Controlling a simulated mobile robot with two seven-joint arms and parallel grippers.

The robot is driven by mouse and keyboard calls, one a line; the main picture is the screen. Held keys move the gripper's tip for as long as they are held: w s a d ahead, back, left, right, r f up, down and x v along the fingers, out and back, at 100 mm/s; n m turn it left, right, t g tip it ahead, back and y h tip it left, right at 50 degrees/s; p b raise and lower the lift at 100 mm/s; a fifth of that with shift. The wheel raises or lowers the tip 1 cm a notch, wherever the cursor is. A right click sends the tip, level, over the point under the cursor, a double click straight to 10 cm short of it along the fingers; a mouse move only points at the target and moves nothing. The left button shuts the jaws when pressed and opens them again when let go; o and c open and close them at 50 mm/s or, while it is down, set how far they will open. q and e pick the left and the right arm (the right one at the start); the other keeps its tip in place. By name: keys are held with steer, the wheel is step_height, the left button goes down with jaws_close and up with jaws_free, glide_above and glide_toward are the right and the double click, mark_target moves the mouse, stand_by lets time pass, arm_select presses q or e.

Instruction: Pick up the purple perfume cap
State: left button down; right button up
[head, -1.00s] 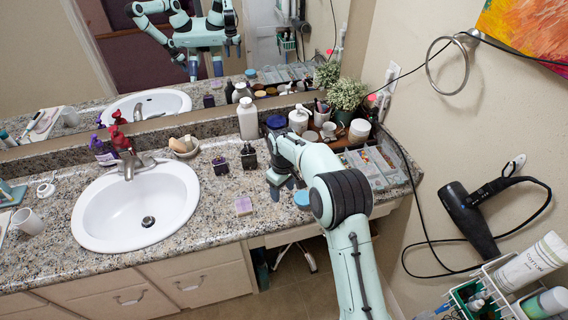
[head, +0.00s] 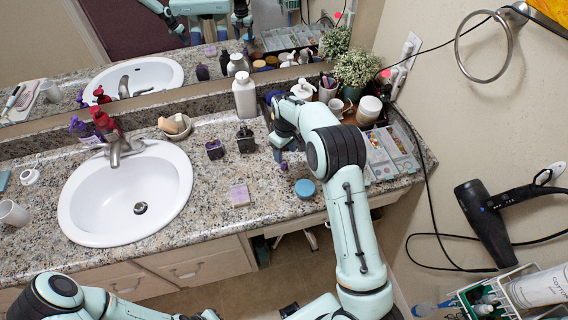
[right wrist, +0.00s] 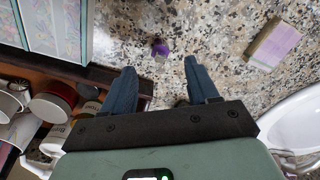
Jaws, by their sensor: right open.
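The small purple perfume cap (right wrist: 160,47) lies on the granite counter in the right wrist view, just beyond and between my fingertips. In the head view a small purple spot beside my right gripper looks like the same cap (head: 284,165). My right gripper (right wrist: 160,66) is open and empty, with its two dark fingers apart and pointing at the cap without touching it. In the head view this gripper (head: 277,152) is low over the counter, partly hidden by its own wrist.
A purple-topped block (head: 240,194) and a round blue lid (head: 305,188) lie near. Two dark bottles (head: 214,149) (head: 246,138) and a white bottle (head: 244,95) stand behind. A clear organizer (head: 390,153) and a tray of jars (right wrist: 56,101) flank my right gripper. The sink (head: 125,194) is left.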

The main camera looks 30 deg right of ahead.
mark_target(285, 161)
step_height(285, 161, down, 3)
steer(key=shift+w+r, duration=0.1)
steer(key=shift+r, duration=0.1)
step_height(285, 161, down, 5)
steer(key=shift+f, duration=0.1)
steer(key=shift+c, duration=0.2)
steer(key=c, duration=1)
